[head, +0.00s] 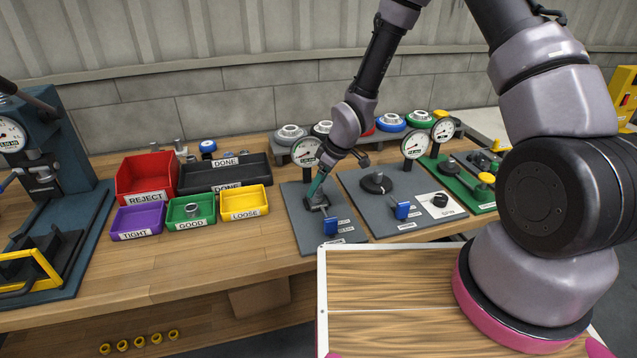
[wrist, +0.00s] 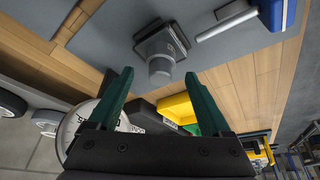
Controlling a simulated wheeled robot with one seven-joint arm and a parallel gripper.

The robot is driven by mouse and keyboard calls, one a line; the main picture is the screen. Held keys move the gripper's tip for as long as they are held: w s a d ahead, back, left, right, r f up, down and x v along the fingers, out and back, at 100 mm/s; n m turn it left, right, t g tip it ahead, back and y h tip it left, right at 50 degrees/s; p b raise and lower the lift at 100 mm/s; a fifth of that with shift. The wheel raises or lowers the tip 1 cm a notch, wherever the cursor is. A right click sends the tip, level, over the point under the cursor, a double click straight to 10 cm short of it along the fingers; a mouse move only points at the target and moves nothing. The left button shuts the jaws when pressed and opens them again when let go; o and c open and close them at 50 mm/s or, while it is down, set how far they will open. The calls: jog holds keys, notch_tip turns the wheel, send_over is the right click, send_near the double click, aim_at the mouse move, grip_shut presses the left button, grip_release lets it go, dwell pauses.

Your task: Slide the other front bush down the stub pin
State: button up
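My gripper (head: 316,190) points down over a dark grey block fixture (head: 317,202) on the left grey plate. In the wrist view my gripper (wrist: 158,74) has its two green fingers spread apart, with nothing held between them. The fixture (wrist: 178,37) shows there with a short grey cylinder (wrist: 160,66) standing out of it, in line with the gap between the fingers. I cannot tell whether this cylinder is the bare stub pin or a bush on it. A silver bush (head: 192,210) lies in the green GOOD tray (head: 176,221).
The purple TIGHT tray (head: 138,221), yellow LOOSE tray (head: 245,204), red REJECT bin (head: 147,178) and black DONE tray (head: 227,174) stand left of the plate. A dial gauge (head: 306,151) rises behind the fixture; a blue block (head: 331,226) sits in front. A second grey plate (head: 390,222) is at right.

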jog(key=v, duration=1)
jog(key=shift+r, duration=0.35)
jog(key=shift+s+d, duration=0.1)
